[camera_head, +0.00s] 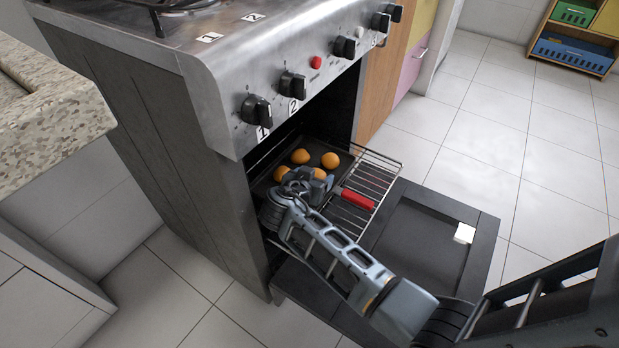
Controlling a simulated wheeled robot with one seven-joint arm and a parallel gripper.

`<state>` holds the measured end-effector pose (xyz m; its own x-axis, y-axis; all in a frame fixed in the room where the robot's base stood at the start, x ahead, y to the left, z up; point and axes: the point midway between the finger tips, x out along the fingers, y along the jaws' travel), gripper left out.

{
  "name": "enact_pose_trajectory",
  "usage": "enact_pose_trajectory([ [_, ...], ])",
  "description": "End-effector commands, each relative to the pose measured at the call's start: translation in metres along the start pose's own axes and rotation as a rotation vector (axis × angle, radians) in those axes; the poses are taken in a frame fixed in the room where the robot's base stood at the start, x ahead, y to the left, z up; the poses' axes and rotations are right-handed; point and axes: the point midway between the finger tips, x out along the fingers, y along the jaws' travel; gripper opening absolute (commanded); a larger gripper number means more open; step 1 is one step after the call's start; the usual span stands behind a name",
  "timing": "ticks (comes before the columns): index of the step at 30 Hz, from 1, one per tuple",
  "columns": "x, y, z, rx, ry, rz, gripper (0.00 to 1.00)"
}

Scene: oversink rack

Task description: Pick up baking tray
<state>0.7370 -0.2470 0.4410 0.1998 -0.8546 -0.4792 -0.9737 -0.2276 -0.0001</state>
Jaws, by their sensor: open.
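The baking tray (315,152) is dark and flat and carries several round orange-brown buns (330,160). It lies on the wire rack (375,181) inside the open oven, near the front of the opening. My gripper (307,181) is open, reaching in low from the right over the tray's near side, close to the buns. The gripper and my arm hide part of the tray, and the oven hides its back. I cannot tell whether the fingers touch the tray.
The stove's knobs (257,109) overhang the opening. A stone counter (50,130) stands left; tiled floor at right is clear.

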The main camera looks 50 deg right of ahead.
Motion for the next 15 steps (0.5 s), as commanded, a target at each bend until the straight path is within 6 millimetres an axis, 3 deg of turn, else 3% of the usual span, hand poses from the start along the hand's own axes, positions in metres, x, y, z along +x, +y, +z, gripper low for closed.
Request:
enact_pose_trajectory([
  [2, -0.0004, 0.0, 0.0, 0.0, 0.0, 0.0, 0.7],
  [15, -0.0007, -0.0001, 0.0002, -0.001, 0.0, -0.001, 0.28],
])
